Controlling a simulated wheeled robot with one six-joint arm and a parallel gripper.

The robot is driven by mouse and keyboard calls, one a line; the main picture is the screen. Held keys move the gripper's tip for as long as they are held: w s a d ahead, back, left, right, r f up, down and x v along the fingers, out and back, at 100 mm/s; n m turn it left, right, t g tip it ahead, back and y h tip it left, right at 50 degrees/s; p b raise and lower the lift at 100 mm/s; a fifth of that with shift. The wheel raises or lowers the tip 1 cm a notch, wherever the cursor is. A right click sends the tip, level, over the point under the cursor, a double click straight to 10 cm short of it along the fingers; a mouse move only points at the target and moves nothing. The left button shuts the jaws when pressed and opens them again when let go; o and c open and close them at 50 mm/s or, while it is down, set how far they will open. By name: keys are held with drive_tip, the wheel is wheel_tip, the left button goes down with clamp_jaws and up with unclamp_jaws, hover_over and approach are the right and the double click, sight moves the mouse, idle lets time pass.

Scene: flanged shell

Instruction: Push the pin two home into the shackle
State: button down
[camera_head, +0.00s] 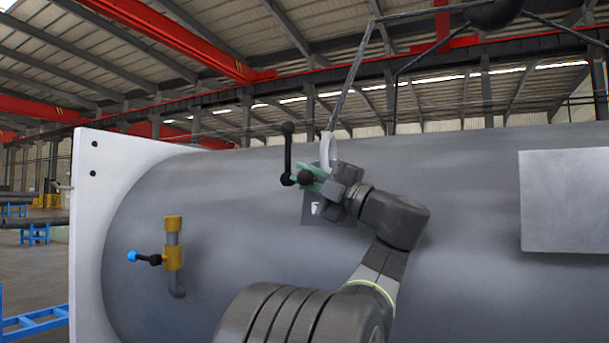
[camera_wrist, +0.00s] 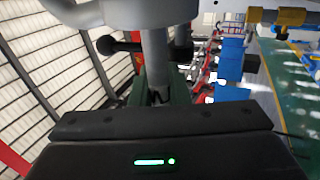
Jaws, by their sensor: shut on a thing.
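The pale shackle (camera_head: 326,150) hangs from a sling just above my gripper, beside a dark lug plate (camera_head: 312,213) on the grey shell. A black ball-ended handle bar (camera_head: 287,152), apparently pin two's, stands nearly upright to the left of my gripper (camera_head: 312,177). In the wrist view a black bar with a ball end (camera_wrist: 122,46) passes behind a grey shaft (camera_wrist: 157,60) that runs down between my dark green fingers. My gripper is shut on what looks like pin two. My fingers and wrist hide the pin's tip and the shackle's holes, so I cannot tell how deep it sits.
The large grey shell (camera_head: 450,250) fills the area behind my arm, with a white flange (camera_head: 90,240) at its left end. A brass valve pipe (camera_head: 173,257) with a blue-tipped lever projects at lower left. A flat plate (camera_head: 563,202) is at right. Sling legs rise overhead.

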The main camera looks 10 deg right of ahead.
drive_tip(key=shift+w+d, duration=0.15)
drive_tip(key=shift+w, duration=0.15)
drive_tip(key=c, duration=1.3)
unclamp_jaws()
drive_tip(key=shift+r, duration=0.1)
wheel_tip(320, 180, up, 10)
drive_tip(key=p, duration=0.1)
drive_tip(key=shift+f, duration=0.25)
